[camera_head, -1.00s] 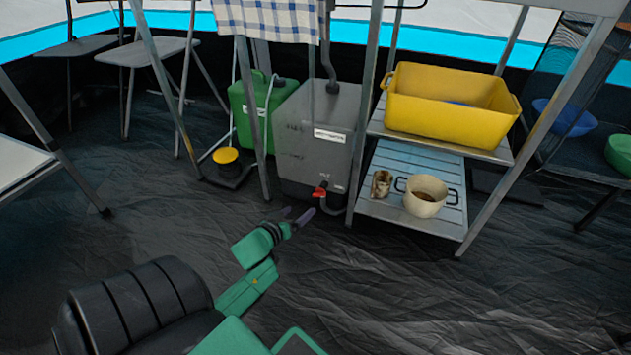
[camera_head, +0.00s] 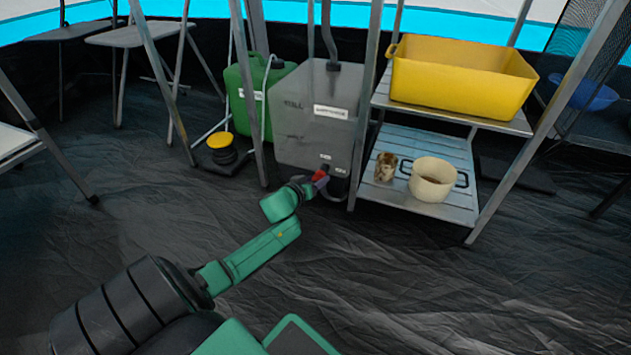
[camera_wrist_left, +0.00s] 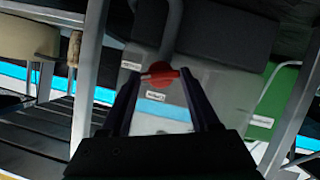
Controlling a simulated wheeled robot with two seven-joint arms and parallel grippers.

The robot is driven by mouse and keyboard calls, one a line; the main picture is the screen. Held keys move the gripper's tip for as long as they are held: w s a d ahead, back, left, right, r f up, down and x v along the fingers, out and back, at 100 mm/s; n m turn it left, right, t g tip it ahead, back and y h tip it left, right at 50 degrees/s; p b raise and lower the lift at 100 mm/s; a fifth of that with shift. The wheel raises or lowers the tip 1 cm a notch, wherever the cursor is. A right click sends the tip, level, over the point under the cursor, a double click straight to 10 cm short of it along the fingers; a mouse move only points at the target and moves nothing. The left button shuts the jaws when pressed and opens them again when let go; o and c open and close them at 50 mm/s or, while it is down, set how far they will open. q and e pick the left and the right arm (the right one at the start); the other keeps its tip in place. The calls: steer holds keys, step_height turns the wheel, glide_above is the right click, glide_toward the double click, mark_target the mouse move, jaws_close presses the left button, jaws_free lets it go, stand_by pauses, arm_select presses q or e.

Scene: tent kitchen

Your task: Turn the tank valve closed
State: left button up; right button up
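The grey tank (camera_head: 318,115) stands on the floor under the metal frame. Its red valve handle (camera_head: 321,177) sits low on its front, by a dark outlet. My left gripper (camera_head: 312,186) is right at the valve in the head view, and its fingertips are hard to make out there. In the left wrist view the gripper (camera_wrist_left: 165,100) is open, with its two dark fingers apart. The red valve handle (camera_wrist_left: 160,77) shows between and just beyond the fingertips, its lever lying across the gap. I see no grip on it. My right gripper is not in view.
A green jerrycan (camera_head: 252,98) stands left of the tank, with a yellow-topped item (camera_head: 220,148) on the floor. To the right, a slatted shelf (camera_head: 450,208) holds a tin (camera_head: 385,167) and a cream pot (camera_head: 432,180), below a yellow tub (camera_head: 455,80). Metal legs flank the tank.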

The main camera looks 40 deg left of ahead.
arm_select(q)
steer(key=shift+c, duration=1.3)
steer(key=shift+d+r+m+p, duration=0.15)
steer(key=shift+r+m+p, duration=0.15)
steer(key=shift+p, duration=0.4)
steer(key=shift+m+y+p, duration=0.4)
steer(key=shift+y, duration=0.1)
steer(key=shift+f+m+g+y, duration=0.3)
steer(key=shift+m+g+y, duration=0.1)
steer(key=shift+m, duration=0.3)
steer(key=o, duration=1.4)
steer(key=shift+c, duration=0.2)
